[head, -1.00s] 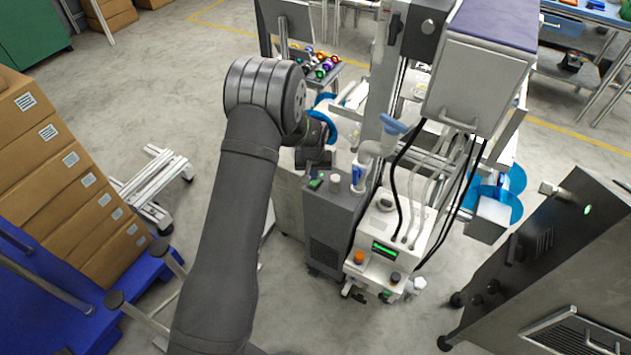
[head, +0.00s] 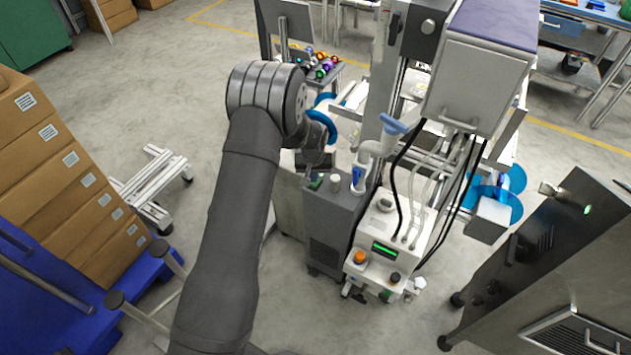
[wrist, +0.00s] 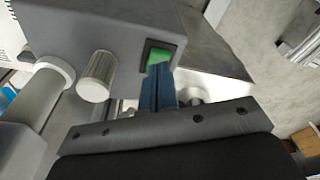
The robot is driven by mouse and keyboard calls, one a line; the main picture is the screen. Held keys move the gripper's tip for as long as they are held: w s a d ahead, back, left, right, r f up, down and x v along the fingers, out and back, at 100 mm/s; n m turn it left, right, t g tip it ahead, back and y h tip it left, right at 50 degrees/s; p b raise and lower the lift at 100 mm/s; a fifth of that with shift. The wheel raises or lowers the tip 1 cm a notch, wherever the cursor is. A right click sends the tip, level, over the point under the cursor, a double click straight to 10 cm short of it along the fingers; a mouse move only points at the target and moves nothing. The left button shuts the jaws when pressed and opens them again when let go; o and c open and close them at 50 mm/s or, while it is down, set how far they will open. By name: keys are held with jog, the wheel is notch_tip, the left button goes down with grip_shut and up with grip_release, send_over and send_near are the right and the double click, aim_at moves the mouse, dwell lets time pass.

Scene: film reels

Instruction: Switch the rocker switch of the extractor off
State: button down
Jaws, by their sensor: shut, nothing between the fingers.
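The extractor (head: 330,222) is a dark grey upright box in the middle of the head view. Its grey housing (wrist: 95,35) fills the upper left of the wrist view. The green rocker switch (wrist: 159,56) sits in a black frame on that housing, beside a ribbed light knob (wrist: 97,76). My gripper (wrist: 158,76) is shut and empty, its blue fingers pointing at the switch. The fingertips overlap the switch's lower edge in the wrist view; I cannot tell whether they touch it. In the head view my gripper (head: 315,172) is above the extractor's top and partly covers the switch.
A white hose arm (head: 368,160) rises right of the extractor. A white machine (head: 390,240) with dangling black cables stands close on the right. A steel cabinet (head: 560,260) is at the lower right. Open floor (head: 225,120) lies left of my arm.

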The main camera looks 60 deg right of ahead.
jog(key=shift+f, duration=0.6)
jog(key=shift+r, duration=3.55)
notch_tip(320, 180, down, 7)
jog(key=shift+f, duration=0.1)
jog(key=shift+r, duration=0.25)
